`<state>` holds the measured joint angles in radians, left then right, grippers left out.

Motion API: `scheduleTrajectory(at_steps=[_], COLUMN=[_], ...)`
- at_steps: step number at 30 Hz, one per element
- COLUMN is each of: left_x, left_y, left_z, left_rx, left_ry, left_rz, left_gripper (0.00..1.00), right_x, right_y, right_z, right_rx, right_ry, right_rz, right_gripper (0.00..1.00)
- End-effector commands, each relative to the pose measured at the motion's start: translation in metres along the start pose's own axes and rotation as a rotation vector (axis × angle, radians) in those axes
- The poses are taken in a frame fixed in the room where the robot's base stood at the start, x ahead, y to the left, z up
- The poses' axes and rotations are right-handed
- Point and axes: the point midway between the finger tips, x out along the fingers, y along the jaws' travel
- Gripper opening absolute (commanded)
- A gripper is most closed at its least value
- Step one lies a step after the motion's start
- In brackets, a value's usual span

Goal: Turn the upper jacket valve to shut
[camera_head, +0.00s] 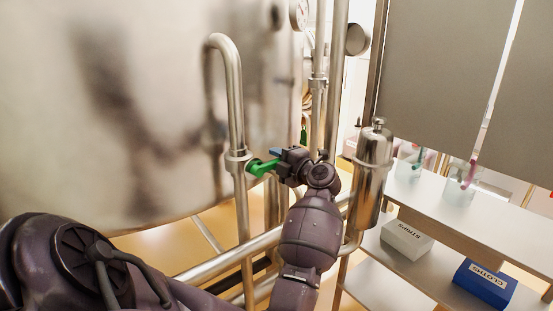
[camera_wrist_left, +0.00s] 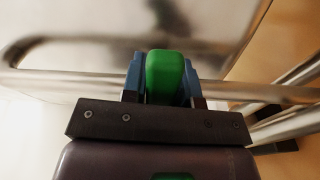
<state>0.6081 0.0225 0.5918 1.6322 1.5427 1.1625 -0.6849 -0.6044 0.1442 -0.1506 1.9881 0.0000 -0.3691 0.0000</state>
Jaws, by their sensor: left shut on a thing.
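A green valve handle (camera_head: 262,167) sticks out to the right from a vertical steel pipe (camera_head: 237,135) beside the large steel vessel (camera_head: 120,110). My left gripper (camera_head: 280,158) is shut on the outer part of this handle. In the left wrist view the green handle (camera_wrist_left: 165,75) sits between the two blue fingers of my left gripper (camera_wrist_left: 163,82). The valve body is partly hidden. Another green part (camera_head: 304,136) shows farther back by the pipes; I cannot tell its position. My right gripper is not in view.
A steel canister (camera_head: 371,175) stands close to the right of my left wrist. Shelves (camera_head: 440,195) at right hold beakers (camera_head: 459,186), a white STRIPS box (camera_head: 406,240) and a blue CLOTHS box (camera_head: 484,284). Steel pipes (camera_head: 230,260) run below the arm.

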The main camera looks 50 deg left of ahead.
Motion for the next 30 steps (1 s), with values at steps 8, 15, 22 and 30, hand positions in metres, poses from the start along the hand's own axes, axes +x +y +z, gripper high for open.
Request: scheduleTrajectory(at_steps=[8, 15, 22, 30], left_x=[-0.002, -0.002, -0.002, -0.002], left_y=[-0.021, -0.021, -0.021, -0.017], left_z=[0.001, 0.001, 0.001, 0.002], left_rx=[0.031, 0.031, 0.031, 0.026], left_ry=[0.0, 0.0, 0.0, -0.002], left_rz=[-0.026, -0.026, -0.026, -0.021], left_gripper=[0.0, 0.0, 0.41, 0.49], right_x=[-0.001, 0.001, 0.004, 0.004], right_y=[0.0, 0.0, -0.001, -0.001], right_z=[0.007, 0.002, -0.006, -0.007], right_rx=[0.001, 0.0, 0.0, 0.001], right_ry=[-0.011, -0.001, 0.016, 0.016], right_rz=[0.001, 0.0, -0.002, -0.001], right_gripper=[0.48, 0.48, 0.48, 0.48])
